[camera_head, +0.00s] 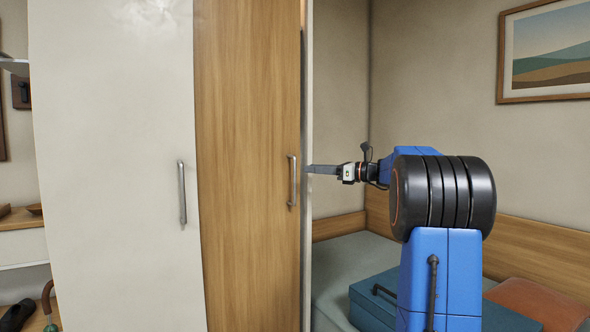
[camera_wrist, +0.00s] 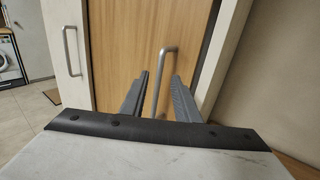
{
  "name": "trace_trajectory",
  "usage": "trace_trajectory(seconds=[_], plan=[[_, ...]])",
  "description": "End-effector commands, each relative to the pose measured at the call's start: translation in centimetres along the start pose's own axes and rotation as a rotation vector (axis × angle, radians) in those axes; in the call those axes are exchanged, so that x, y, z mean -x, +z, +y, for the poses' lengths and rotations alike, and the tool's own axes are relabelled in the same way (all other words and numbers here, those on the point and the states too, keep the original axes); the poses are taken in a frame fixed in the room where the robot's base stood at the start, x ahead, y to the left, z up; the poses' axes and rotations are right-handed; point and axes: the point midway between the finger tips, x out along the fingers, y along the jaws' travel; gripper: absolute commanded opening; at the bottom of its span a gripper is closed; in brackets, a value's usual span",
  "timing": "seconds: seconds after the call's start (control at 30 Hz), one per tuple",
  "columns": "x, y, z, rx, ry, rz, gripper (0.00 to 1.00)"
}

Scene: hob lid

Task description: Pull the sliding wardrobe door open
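The wardrobe has a white door panel (camera_head: 115,170) on the left and a wood-coloured door panel (camera_head: 245,120) beside it. Each has an upright grey bar handle: the white panel's handle (camera_head: 182,193) and the wood panel's handle (camera_head: 292,181). My gripper (camera_head: 308,169) is at the wood panel's right edge, at about the height of its handle. In the wrist view my gripper (camera_wrist: 160,78) is open and empty. The wood panel's handle (camera_wrist: 168,52) shows ahead, between the two fingers in the picture. The fingertips look a little short of it; contact cannot be made out.
A pale side panel (camera_head: 307,100) edges the wardrobe on the right. Beyond it is a bed (camera_head: 345,262) with a blue case (camera_head: 370,300) and an orange cushion (camera_head: 540,300). Shelves (camera_head: 22,220) stand at the far left. A washing machine (camera_wrist: 10,60) shows in the wrist view.

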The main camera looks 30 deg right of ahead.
Motion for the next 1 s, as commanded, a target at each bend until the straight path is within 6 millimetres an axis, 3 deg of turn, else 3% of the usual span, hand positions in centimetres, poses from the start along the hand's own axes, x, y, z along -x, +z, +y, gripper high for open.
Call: trace_trajectory(seconds=[0.2, 0.4, 0.6, 0.9, 1.0], plan=[[-4.0, 0.0, 0.0, -0.001, 0.003, -0.001, 0.29], [-6.6, 0.0, 0.0, 0.000, 0.001, 0.000, 0.29], [-7.9, 0.0, 0.0, 0.000, 0.000, 0.000, 0.29], [-8.0, 0.0, 0.0, 0.000, -0.001, 0.000, 0.29], [-8.0, 0.0, 0.0, 0.000, 0.000, 0.000, 0.07]])
